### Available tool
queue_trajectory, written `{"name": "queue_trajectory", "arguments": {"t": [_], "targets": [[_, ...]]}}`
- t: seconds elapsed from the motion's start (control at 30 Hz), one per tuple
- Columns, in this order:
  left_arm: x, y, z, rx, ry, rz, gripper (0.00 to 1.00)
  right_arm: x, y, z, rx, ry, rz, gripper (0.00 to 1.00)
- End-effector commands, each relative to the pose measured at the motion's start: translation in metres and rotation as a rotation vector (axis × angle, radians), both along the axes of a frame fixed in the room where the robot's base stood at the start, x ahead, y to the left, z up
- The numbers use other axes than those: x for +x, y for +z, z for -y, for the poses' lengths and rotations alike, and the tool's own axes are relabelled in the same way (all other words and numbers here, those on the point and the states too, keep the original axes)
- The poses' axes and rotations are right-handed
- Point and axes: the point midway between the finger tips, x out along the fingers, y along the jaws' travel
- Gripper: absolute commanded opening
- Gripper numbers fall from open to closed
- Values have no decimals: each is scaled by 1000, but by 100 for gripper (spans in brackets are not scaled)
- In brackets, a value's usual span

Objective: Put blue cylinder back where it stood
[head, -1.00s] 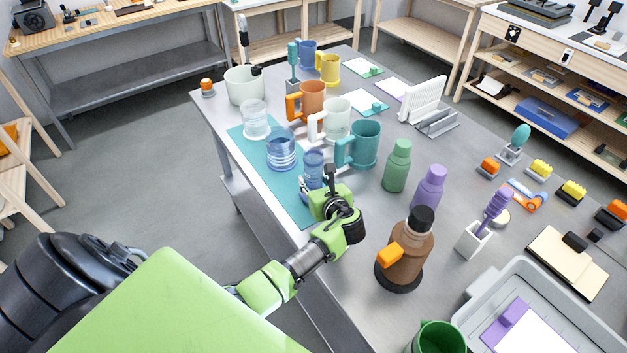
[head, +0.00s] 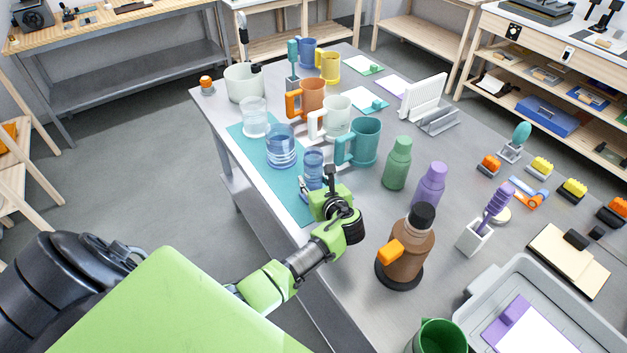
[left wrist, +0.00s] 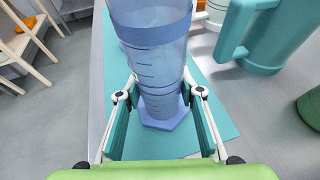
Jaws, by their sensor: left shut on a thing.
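The blue cylinder (head: 314,172) is clear blue plastic with graduation marks. It stands upright over the near end of the teal mat (head: 297,206). My left gripper (head: 327,184) is shut on it from the near side. In the left wrist view the cylinder (left wrist: 160,75) is between the two fingers (left wrist: 160,102), with its top cut off by the frame. I cannot tell whether the base touches the mat. My right gripper is not in view.
A blue beaker (head: 281,148) and a clear beaker (head: 254,118) stand farther along the mat. A teal mug (head: 365,142) is close on the right, then green (head: 397,165) and purple (head: 430,186) bottles. A brown bottle (head: 410,255) stands right of my left arm.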

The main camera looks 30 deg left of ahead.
Motion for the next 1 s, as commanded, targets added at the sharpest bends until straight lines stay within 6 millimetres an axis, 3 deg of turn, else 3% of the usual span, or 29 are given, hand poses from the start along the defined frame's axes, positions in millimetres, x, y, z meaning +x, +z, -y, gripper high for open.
{"name": "queue_trajectory", "arguments": {"t": [0.2, 0.23, 0.3, 1.0], "targets": [[1, 1, 0, 1, -1, 2, 0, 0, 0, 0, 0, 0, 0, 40], [0, 1, 0, 1, -1, 2, 42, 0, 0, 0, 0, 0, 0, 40], [0, 1, 0, 1, -1, 1, 54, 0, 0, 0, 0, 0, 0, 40], [-1, 2, 2, 0, 0, -1, 54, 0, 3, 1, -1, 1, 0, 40]]}}
